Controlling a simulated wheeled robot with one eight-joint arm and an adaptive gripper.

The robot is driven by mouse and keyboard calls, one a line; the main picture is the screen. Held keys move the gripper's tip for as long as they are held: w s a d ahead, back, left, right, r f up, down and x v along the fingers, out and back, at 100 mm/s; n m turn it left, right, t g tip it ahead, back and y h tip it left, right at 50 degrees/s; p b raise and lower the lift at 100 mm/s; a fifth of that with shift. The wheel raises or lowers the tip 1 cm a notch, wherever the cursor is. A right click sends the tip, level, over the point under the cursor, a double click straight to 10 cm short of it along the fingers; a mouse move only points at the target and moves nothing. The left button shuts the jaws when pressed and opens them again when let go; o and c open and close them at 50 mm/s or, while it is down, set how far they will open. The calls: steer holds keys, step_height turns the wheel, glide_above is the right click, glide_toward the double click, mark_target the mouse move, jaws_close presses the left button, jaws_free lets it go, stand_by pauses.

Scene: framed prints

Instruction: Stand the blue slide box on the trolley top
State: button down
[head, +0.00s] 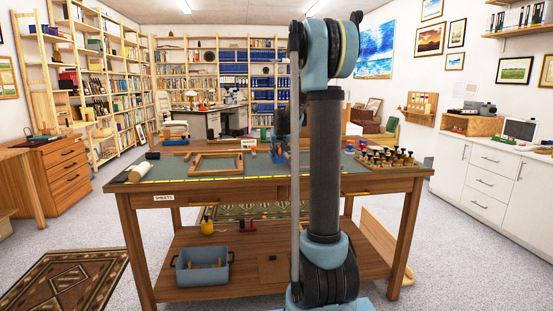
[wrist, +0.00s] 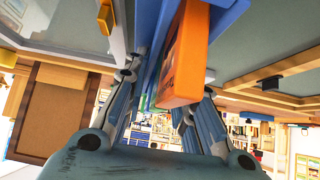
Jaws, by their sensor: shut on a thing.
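My gripper (wrist: 165,90) shows in the wrist view with its fingers on both sides of a blue box (wrist: 216,18), which I take for the slide box. It is shut on it. An orange block-like part (wrist: 186,55) with dark marks lies along the blue; I cannot tell whether it belongs to the box. In the head view my gripper (head: 281,135) is over the far middle of the workbench (head: 330,181), partly hidden by my arm. I cannot identify the trolley top for certain.
The workbench carries a wooden frame (head: 217,163), a paper roll (head: 143,172) and several dark-knobbed tools (head: 390,158). A grey-blue bin (head: 202,267) stands on its lower shelf. A white cabinet (head: 490,173) stands at the right, with floor between.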

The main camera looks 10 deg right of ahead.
step_height(320, 180, up, 7)
steer(key=shift+f, duration=0.2)
steer(key=shift+d, duration=0.1)
